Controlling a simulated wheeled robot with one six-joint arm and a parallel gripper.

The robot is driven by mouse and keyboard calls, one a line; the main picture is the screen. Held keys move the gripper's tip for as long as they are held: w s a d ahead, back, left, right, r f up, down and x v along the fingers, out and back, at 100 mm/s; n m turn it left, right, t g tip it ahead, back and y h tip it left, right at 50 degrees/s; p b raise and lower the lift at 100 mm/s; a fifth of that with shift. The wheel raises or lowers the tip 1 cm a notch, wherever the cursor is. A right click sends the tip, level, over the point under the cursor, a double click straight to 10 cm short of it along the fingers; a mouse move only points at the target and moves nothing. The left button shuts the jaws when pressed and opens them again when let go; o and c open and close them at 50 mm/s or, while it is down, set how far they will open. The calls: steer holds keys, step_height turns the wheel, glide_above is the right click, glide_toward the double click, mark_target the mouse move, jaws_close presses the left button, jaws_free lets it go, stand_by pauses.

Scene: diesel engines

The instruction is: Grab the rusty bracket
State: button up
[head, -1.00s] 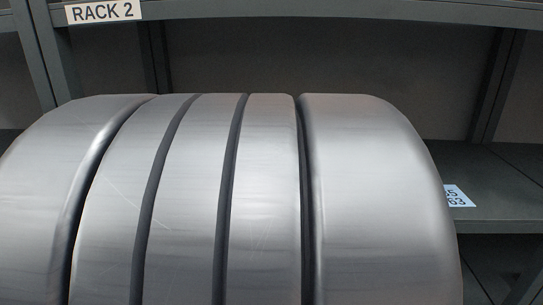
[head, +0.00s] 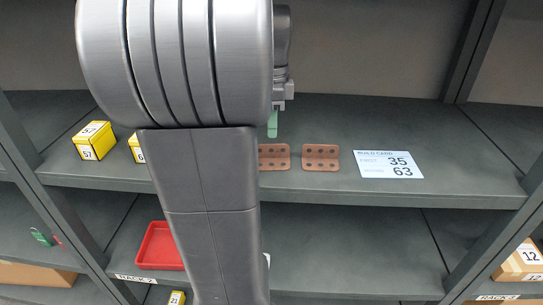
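Two rusty, copper-brown brackets with holes lie side by side on the upper shelf (head: 455,150) in the head view. The right rusty bracket (head: 321,157) is in full view. The left rusty bracket (head: 276,157) is partly hidden behind my arm. Part of my gripper (head: 281,101) shows past the right side of my arm, above and behind the brackets. Its fingers are mostly hidden, so I cannot see whether it is open or shut. A small green piece (head: 272,124) shows just below it; I cannot tell whether it is held or lies on the shelf.
A white build card (head: 389,165) reading 35 and 63 lies right of the brackets. Yellow boxes (head: 93,141) stand at the left. A red tray (head: 161,247) is on the lower shelf. Grey uprights bound the bay on both sides. The shelf behind the card is clear.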

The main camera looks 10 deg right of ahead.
mark_target(272, 146)
steer(key=f, duration=0.6)
steer(key=shift+s+a+f+p, duration=0.1)
steer(key=shift+s+f+p, duration=0.15)
steer(key=shift+f+p, duration=0.1)
steer(key=shift+r, duration=0.1)
jaws_close()
